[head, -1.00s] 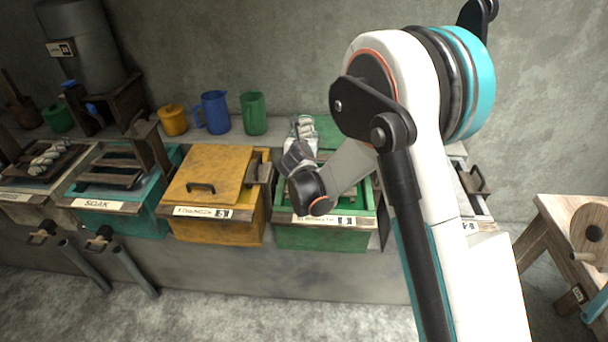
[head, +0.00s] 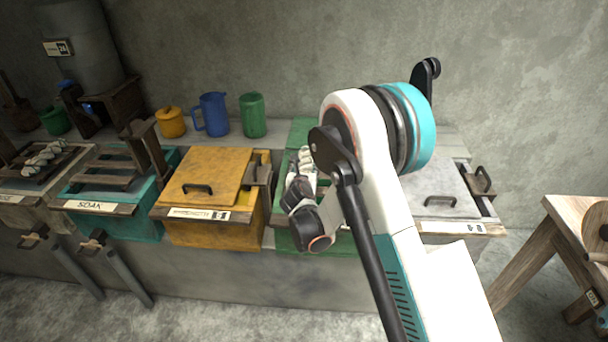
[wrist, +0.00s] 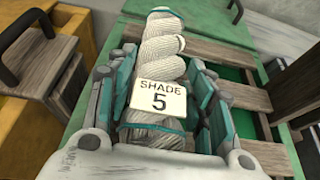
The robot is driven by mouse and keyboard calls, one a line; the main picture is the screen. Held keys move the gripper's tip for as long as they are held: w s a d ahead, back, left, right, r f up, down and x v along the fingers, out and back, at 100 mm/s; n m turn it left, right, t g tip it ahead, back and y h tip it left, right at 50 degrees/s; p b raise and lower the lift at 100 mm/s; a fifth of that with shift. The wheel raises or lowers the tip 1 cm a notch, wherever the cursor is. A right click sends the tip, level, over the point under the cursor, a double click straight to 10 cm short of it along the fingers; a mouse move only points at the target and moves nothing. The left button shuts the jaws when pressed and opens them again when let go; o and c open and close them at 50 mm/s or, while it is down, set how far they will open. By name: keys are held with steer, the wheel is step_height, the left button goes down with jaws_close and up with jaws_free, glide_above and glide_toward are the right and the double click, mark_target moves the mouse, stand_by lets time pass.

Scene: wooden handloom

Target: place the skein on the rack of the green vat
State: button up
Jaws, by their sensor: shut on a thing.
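The skein (wrist: 159,58) is a twisted off-white bundle with teal ties and a tag reading "SHADE 5". My gripper (wrist: 160,85) is shut on it, with one finger on each side. In the head view the skein (head: 306,162) is over the left part of the green vat (head: 284,238), and my gripper (head: 299,188) is at its near end. The vat's rack of wooden slats (wrist: 242,96) shows right of the skein in the wrist view. Whether the skein touches the slats I cannot tell. My arm hides much of the vat in the head view.
The yellow vat (head: 205,177) with its lid on stands left of the green vat, and a teal vat (head: 112,216) is further left. A grey-lidded vat (head: 438,186) stands to the right. Blue (head: 212,114) and green (head: 253,115) jugs stand on the ledge behind.

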steer(key=o, duration=1.2)
steer(key=shift+c, duration=0.2)
steer(key=shift+r, duration=0.15)
steer(key=p+v, duration=0.3)
steer(key=v, duration=0.9)
